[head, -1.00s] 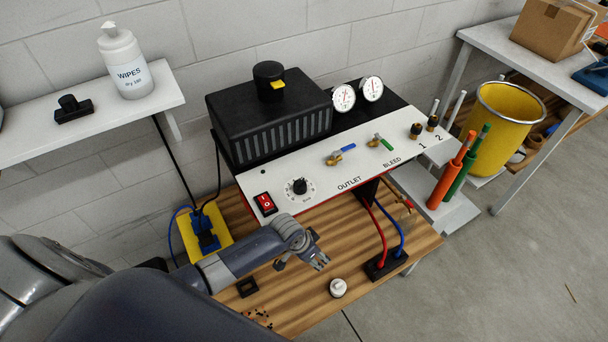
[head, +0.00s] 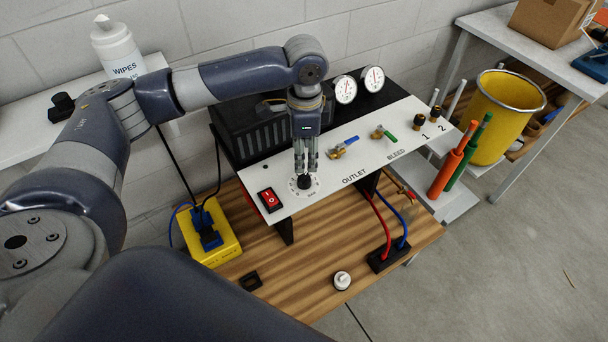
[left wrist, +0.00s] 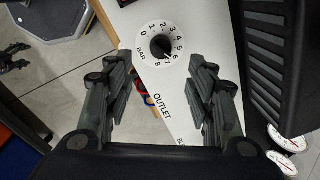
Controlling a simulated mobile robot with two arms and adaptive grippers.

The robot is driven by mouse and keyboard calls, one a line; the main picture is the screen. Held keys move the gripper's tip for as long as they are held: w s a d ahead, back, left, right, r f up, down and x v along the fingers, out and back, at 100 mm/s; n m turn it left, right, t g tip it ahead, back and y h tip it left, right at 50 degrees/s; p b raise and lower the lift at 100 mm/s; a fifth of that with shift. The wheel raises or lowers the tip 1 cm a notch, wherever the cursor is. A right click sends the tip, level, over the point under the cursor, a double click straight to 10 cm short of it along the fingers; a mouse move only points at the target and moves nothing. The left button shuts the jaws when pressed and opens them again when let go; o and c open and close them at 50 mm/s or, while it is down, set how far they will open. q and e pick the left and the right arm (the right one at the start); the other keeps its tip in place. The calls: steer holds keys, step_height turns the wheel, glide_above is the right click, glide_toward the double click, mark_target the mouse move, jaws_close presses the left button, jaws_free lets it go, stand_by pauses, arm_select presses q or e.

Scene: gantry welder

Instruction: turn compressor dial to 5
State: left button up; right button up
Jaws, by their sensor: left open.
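The compressor dial (head: 304,181) is a black round knob on a white panel. My left gripper (head: 305,169) points down just above the dial. In the left wrist view its open fingers (left wrist: 160,66) stand on either side, with the knob beyond them and a gap to each. I cannot tell whether they touch the panel. My right gripper is out of view.
A red switch (head: 269,199) is left of the dial. A blue-handled valve (head: 344,147) and a green-handled valve (head: 383,134) are to its right. The black compressor housing (head: 240,128) rises behind. A white-topped knob (head: 342,280) stands on the wooden bench below.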

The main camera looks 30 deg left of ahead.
mark_target(304, 177)
arm_select(q)
steer(key=f, duration=0.3)
steer(key=f+p, duration=0.1)
steer(key=f, duration=0.6)
steer(key=shift+w+a+f+p, duration=0.15)
steer(key=shift+w+f+p, duration=0.1)
steer(key=shift+f+p, duration=0.05)
steer(key=c, duration=0.8)
steer(key=shift+c, duration=1.4)
